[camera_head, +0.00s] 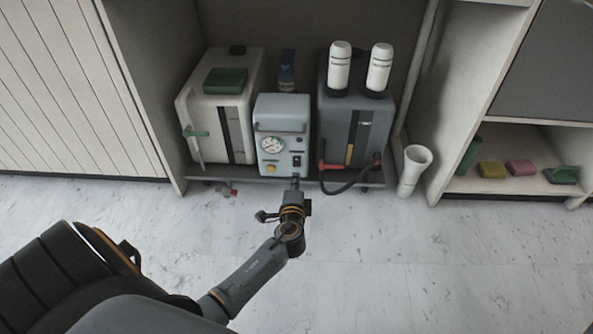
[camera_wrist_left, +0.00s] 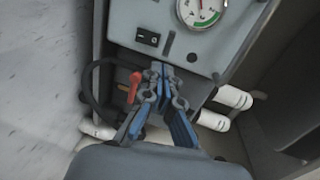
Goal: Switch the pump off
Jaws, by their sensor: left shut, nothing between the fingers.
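The pump (camera_head: 281,113) is a pale grey-blue box in the low cabinet bay, between two tanks. Its front carries a round gauge (camera_head: 271,145), a yellow knob (camera_head: 271,169) and a black rocker switch (camera_head: 297,160). In the left wrist view the switch (camera_wrist_left: 147,39) shows close up beside the gauge (camera_wrist_left: 203,10). Which side of the rocker is pressed I cannot tell. My left gripper (camera_head: 294,181) is shut and empty, just in front of the pump's lower front. In the wrist view its fingertips (camera_wrist_left: 160,69) appear slightly below the switch; contact is not clear. My right gripper is not in view.
A white tank (camera_head: 212,122) with a green-handled tap (camera_head: 195,133) stands left of the pump. A dark grey tank (camera_head: 375,132) with a red lever (camera_head: 324,166) and black hose stands right. A white cup-like tube (camera_head: 413,170) stands on the floor.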

